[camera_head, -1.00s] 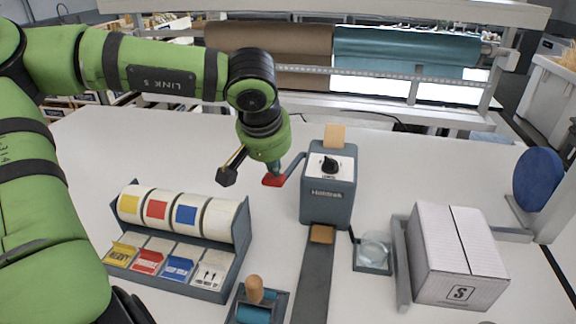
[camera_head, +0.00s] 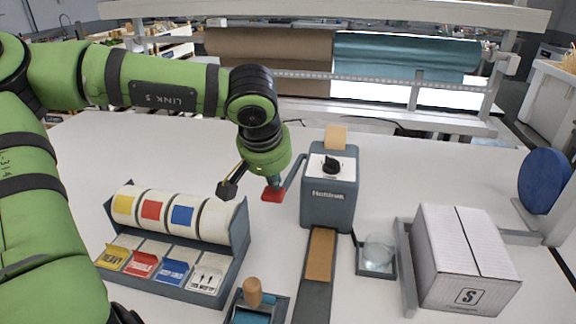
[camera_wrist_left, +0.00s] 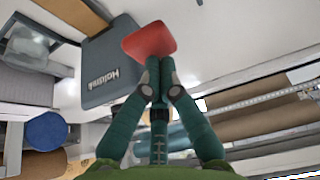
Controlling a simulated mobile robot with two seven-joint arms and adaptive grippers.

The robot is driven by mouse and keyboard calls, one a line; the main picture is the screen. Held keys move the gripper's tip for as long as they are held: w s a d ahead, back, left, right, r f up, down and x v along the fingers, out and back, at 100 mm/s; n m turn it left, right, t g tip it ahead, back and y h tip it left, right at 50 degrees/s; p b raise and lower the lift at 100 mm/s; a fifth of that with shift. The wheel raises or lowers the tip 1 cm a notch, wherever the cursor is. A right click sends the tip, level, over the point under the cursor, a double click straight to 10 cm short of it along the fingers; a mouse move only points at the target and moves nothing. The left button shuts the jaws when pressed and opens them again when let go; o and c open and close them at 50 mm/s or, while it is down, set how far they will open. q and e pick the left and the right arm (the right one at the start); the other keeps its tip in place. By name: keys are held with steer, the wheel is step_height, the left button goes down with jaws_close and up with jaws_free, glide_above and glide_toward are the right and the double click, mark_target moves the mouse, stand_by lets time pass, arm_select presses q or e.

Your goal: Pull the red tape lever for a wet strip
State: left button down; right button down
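The grey tape dispenser (camera_head: 329,200) stands upright on the white table, with a black dial on its pale top face. Its lever runs from the left side to a red end pad (camera_head: 272,195), which also shows in the left wrist view (camera_wrist_left: 149,41). A brown tape strip (camera_head: 320,254) lies along the dispenser's grey front chute. My left gripper (camera_wrist_left: 155,62) has its fingers shut together, tips at the red pad. They appear to press against it rather than grip around it. In the head view the fingers are partly hidden by the wrist. My right gripper is not in view.
A label rack (camera_head: 240,240) with several rolls stands left of the dispenser. A wooden-handled roller (camera_head: 253,292) sits in front. A glass dish (camera_head: 377,254) and a white carton (camera_head: 462,257) stand to the right. Paper rolls (camera_head: 405,50) hang behind.

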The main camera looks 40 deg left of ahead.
arm_select(q)
steer(key=shift+f+b, duration=0.7)
steer(key=shift+f, duration=0.3)
steer(key=shift+f+b, duration=0.4)
steer(key=shift+f, duration=0.05)
steer(key=shift+r, duration=0.25)
step_height(320, 180, up, 12)
steer(key=p, duration=0.9)
steer(key=shift+p, duration=0.3)
